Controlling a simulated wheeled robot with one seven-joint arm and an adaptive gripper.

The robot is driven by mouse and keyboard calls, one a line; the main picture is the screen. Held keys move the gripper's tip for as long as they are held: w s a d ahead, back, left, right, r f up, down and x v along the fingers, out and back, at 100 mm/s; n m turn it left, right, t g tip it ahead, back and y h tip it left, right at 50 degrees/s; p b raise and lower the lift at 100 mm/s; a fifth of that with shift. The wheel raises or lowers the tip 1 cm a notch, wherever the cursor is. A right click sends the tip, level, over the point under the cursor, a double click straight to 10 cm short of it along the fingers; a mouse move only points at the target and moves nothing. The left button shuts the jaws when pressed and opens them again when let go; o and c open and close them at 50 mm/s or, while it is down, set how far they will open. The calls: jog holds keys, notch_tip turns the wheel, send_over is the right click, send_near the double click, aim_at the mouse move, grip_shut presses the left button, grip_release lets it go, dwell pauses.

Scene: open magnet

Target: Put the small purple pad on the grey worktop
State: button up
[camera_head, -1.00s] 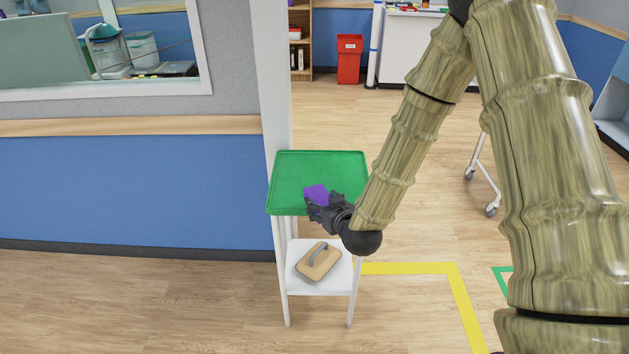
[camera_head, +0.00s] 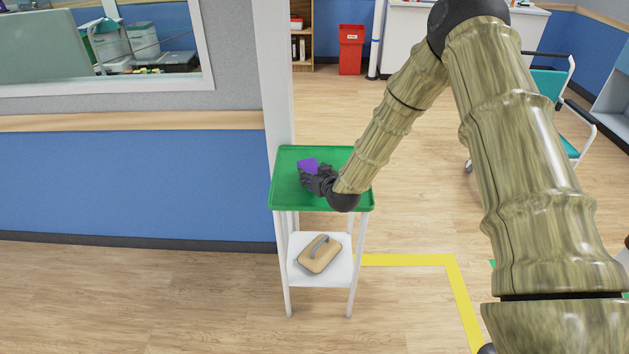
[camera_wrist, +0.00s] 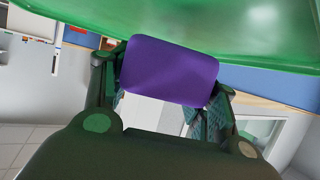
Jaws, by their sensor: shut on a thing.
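The small purple pad (camera_head: 308,165) is held in my gripper (camera_head: 311,172), in front of the green tray in the head view. In the wrist view the pad (camera_wrist: 170,70) sits between the two fingers of my gripper (camera_wrist: 165,85), which are shut on it. The green tray (camera_head: 290,152) fills the upper part of the wrist view, close to the pad. I cannot tell whether pad and tray touch. I cannot make out a grey worktop for certain in these frames.
The green tray tops a white stand, whose lower shelf (camera_head: 340,277) holds a tan block with a grey handle (camera_head: 320,254). A blue wall (camera_head: 130,190) stands to the left. A red bin (camera_head: 351,49) and a teal chair (camera_head: 548,84) are farther back.

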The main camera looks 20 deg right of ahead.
jog(key=shift+f+p, duration=0.35)
jog(key=shift+f, duration=1.15)
jog(key=shift+f, duration=0.1)
jog(key=shift+f, duration=0.1)
jog(key=o, duration=0.9)
jog(key=shift+o, duration=0.2)
jog(key=shift+r, duration=0.25)
jog(key=shift+s, duration=0.45)
jog(key=b+v, duration=0.2)
jog(key=v, duration=0.9)
